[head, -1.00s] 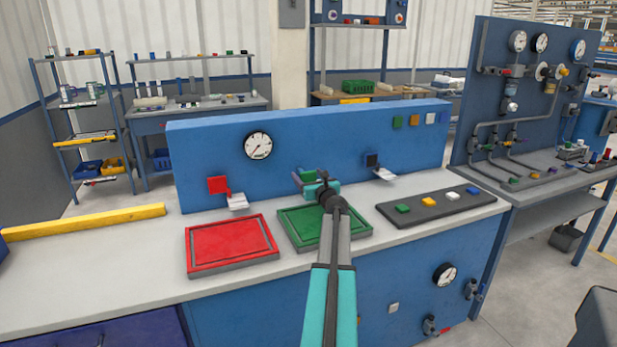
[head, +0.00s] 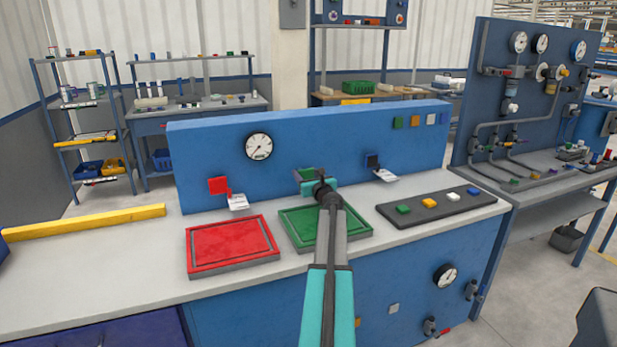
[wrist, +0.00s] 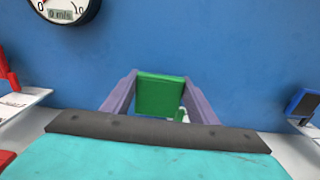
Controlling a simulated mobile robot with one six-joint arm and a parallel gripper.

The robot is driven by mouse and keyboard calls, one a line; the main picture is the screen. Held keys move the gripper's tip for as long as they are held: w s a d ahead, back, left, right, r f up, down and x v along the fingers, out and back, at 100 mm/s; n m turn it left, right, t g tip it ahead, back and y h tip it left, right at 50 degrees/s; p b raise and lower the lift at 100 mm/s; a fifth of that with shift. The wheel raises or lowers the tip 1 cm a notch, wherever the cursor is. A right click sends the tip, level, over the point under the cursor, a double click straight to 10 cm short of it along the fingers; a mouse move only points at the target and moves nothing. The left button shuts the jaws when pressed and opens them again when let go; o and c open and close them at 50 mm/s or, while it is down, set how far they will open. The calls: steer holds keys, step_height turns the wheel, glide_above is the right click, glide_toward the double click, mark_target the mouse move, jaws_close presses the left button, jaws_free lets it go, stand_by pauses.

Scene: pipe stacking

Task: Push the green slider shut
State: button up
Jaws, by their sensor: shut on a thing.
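The green slider (wrist: 160,95) is a green block at the blue panel's face. In the wrist view it sits between the two purple-grey fingers of my gripper (wrist: 158,98), which is shut on it. In the head view only a bit of the green slider (head: 306,173) shows behind my gripper (head: 320,186). A small pale piece shows just below the block in the wrist view. How far the slider stands out from the panel is hard to tell.
A red slider (head: 218,185) is on the panel to the left and a dark blue one (head: 372,161) to the right. A red tray (head: 232,246) and a green tray (head: 300,235) lie on the bench below. A dark strip (head: 430,212) holds several coloured blocks.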

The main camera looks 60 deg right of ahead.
steer(key=shift+w+d, duration=0.4)
steer(key=shift+d, duration=0.05)
steer(key=o, duration=1.5)
steer(key=shift+a, duration=0.15)
steer(key=v, duration=1.3)
steer(key=shift+s+a+b, duration=0.2)
steer(key=shift+s+b, duration=0.1)
steer(key=shift+b, duration=0.1)
